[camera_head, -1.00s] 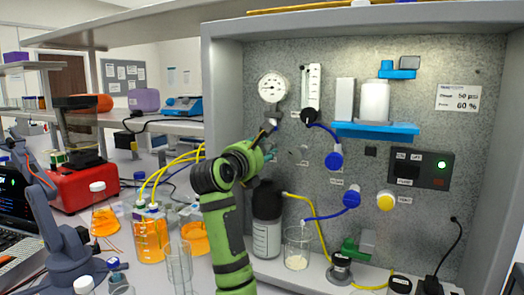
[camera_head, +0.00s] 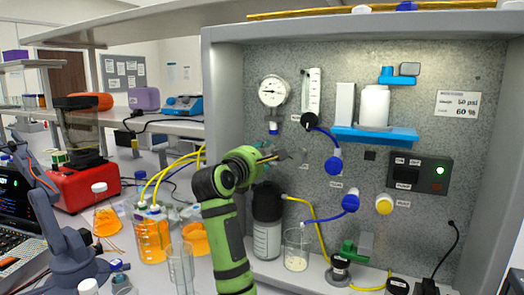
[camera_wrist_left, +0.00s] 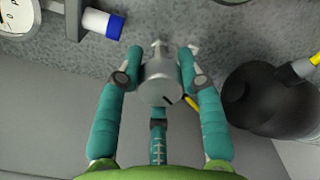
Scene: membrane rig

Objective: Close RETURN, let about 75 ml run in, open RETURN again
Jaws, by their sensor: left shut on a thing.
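My left gripper (camera_head: 270,160) is at the panel's left side, below the round gauge. In the left wrist view its two teal fingers (camera_wrist_left: 160,80) are shut on a grey metal valve knob (camera_wrist_left: 161,88), whose stem meets the panel. I cannot read its label, so I cannot confirm that it is RETURN. A clear beaker (camera_head: 297,252) with some pale contents at the bottom stands below the panel. A dark-topped bottle (camera_head: 267,225) stands to its left, with a yellow tube running from it. My right gripper is not in view.
A blue-capped fitting (camera_wrist_left: 102,23) is close by the left finger. Orange-filled glassware (camera_head: 153,237) crowds the left.

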